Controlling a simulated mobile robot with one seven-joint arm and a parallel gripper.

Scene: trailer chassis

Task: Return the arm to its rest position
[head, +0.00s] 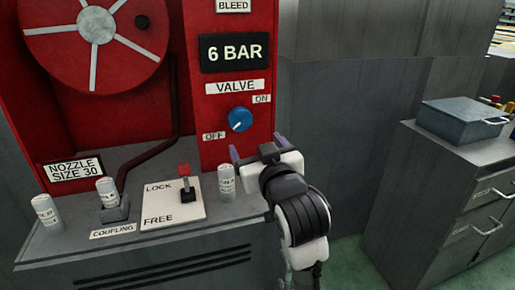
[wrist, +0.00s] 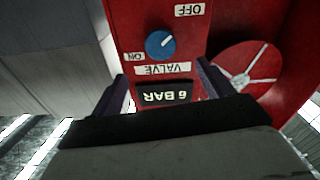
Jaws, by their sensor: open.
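My gripper (head: 258,147) is in front of the red panel, just below and to the right of the blue valve knob (head: 239,119). Its two dark purple fingers are spread, with nothing seen between them. In the wrist view my gripper (wrist: 163,78) is also open, and the knob (wrist: 160,44) shows beyond the fingertips, clear of them. The white mark on the knob appears to point toward OFF. My arm comes up from the bottom of the head view, over the right end of the grey bench (head: 60,250).
A red-topped lever (head: 184,171) stands on the LOCK/FREE plate (head: 160,212). Grey cylinders stand at the bench's left (head: 47,214), in the coupling (head: 107,191) and close to my gripper (head: 227,182). A cabinet (head: 440,190) with a grey box (head: 462,119) is at right.

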